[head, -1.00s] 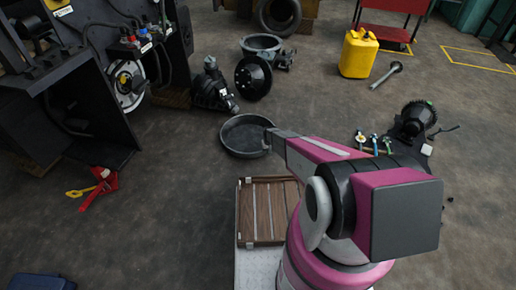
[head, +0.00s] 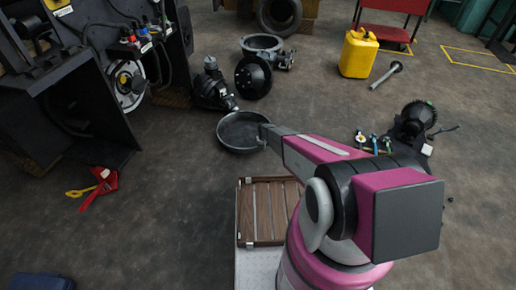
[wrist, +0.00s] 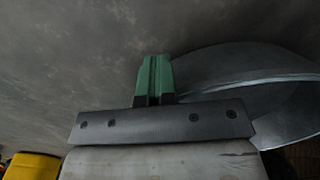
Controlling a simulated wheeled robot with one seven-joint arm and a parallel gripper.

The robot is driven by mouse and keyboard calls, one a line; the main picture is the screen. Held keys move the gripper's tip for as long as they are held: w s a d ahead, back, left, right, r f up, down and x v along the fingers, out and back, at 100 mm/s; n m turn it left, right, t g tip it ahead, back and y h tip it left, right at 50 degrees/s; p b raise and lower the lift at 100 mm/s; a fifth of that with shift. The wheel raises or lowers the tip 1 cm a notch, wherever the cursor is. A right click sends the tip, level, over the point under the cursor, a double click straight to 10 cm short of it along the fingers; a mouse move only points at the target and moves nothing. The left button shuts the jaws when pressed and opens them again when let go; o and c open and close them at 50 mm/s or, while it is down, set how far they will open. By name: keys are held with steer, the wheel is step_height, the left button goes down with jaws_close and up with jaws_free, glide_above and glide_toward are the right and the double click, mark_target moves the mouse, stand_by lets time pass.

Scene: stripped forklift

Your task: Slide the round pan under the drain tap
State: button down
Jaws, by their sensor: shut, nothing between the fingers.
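The round pan (head: 238,131) is dark, shallow and open-topped, and lies on the floor left of my arm's end. My gripper (head: 264,133) is at the pan's right rim in the head view, mostly hidden by the arm. In the wrist view the green fingers of my gripper (wrist: 154,60) are shut together with nothing between them. The pan's curved metal side (wrist: 255,80) fills the right of that view, close beside the fingers. I cannot tell whether they touch. I cannot pick out the drain tap for certain.
The stripped forklift (head: 75,115) stands at left. A black-and-grey part (head: 212,88) lies just behind the pan, with a black hub (head: 253,77) beside it. A wooden slatted crate (head: 262,212) is in front. The floor left of the pan is clear up to the forklift.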

steer(key=shift+w+a, duration=0.75)
steer(key=shift+w, duration=0.3)
steer(key=shift+w+a, duration=0.7)
steer(key=shift+w, duration=0.3)
steer(key=shift+w+a, duration=0.5)
steer(key=shift+w, duration=0.35)
steer(key=shift+w+a, duration=0.5)
steer(key=shift+w, duration=0.3)
steer(key=shift+s+d, duration=0.95)
steer(key=shift+s, duration=0.3)
steer(key=shift+s+d, duration=0.6)
steer(key=shift+s, duration=0.35)
steer(key=shift+s+d, duration=0.55)
steer(key=shift+s, duration=0.4)
step_height(320, 180, up, 10)
